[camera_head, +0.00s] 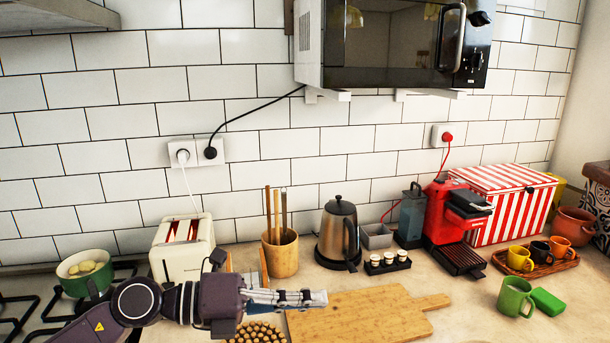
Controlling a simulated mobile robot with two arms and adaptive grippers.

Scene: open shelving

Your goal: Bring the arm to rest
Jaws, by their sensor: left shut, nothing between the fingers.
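My left arm comes in from the lower left, and its gripper (318,298) is shut and empty. The gripper points right, in front of the counter items, with its fingertips over the left part of a wooden cutting board (375,316). I cannot tell how high it is above the board. The gripper and wrist hide parts of the counter behind them. My right gripper is not in view.
A white toaster (172,262), a wooden utensil holder (281,256) and a kettle (339,236) stand behind my arm. A red coffee machine (445,215) and a green mug (515,297) are at right. A microwave (390,45) hangs above. The stove is at left.

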